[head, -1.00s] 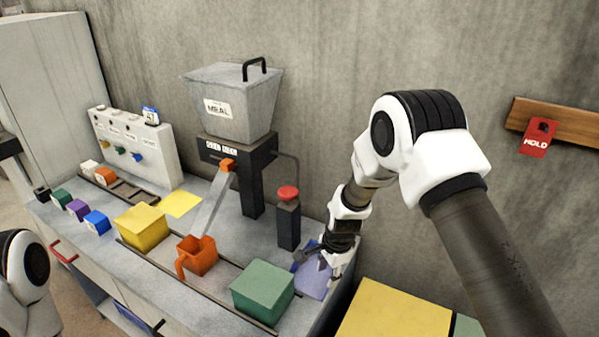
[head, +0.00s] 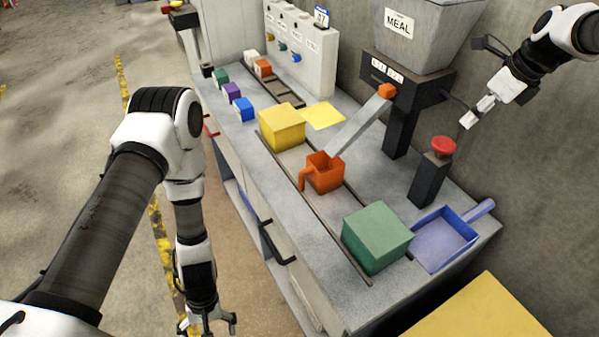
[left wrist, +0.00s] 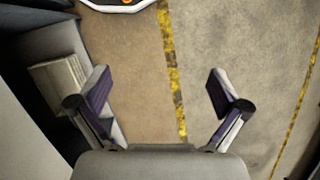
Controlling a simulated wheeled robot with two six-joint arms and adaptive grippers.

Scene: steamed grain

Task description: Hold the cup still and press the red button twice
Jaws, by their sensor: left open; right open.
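The orange cup (head: 325,174) stands upright on the counter between two dark rails, its handle to the left, under the low end of the grey chute (head: 358,128). The red button (head: 443,146) tops a dark post (head: 428,181) on the counter, right of the cup. My right gripper (head: 475,112) is in the air above and right of the button, apart from it; it is open and empty. My left gripper (head: 207,326) hangs low over the floor, left of the counter and away from the cup. In the left wrist view (left wrist: 160,100) it is open and empty.
A yellow block (head: 282,127) and a green block (head: 378,238) stand on either side of the cup. A blue dustpan (head: 445,240) lies near the post. The meal hopper (head: 415,35) stands behind. A dark handle (head: 275,243) projects from the counter front.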

